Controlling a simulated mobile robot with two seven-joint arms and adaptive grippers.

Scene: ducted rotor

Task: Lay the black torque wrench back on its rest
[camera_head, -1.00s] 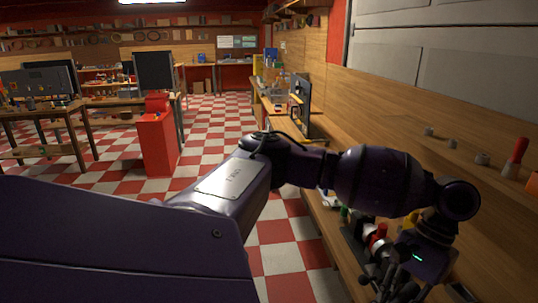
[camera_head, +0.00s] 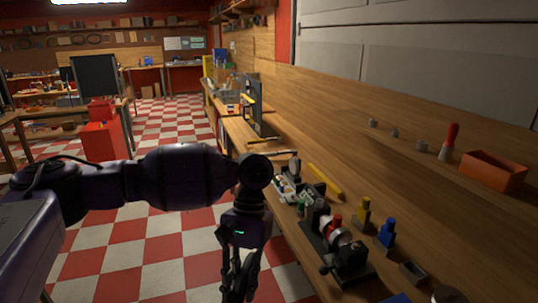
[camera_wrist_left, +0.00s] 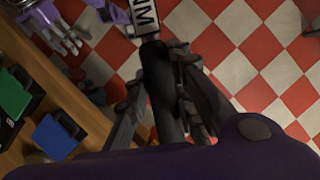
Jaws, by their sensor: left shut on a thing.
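My left gripper (camera_head: 238,285) hangs beside the bench's near edge, over the checkered floor. In the left wrist view its dark fingers (camera_wrist_left: 170,105) are shut on the torque wrench (camera_wrist_left: 160,80), around its black handle. A white label with "NM" shows just above the grip. The wrench's far end runs out of the top of that view. In the head view I cannot tell the wrench from the dark fingers. I cannot pick out its rest for certain. Purple parts with pale prongs show at the wrist view's top left; whether they are my right gripper is unclear.
The wooden bench (camera_head: 462,250) runs along the right. A dark machine (camera_head: 338,245), a yellow piece (camera_head: 363,213), a blue piece (camera_head: 386,233) and a yellow bar (camera_head: 326,181) stand or lie on it. An orange bin (camera_head: 493,171) is farther right.

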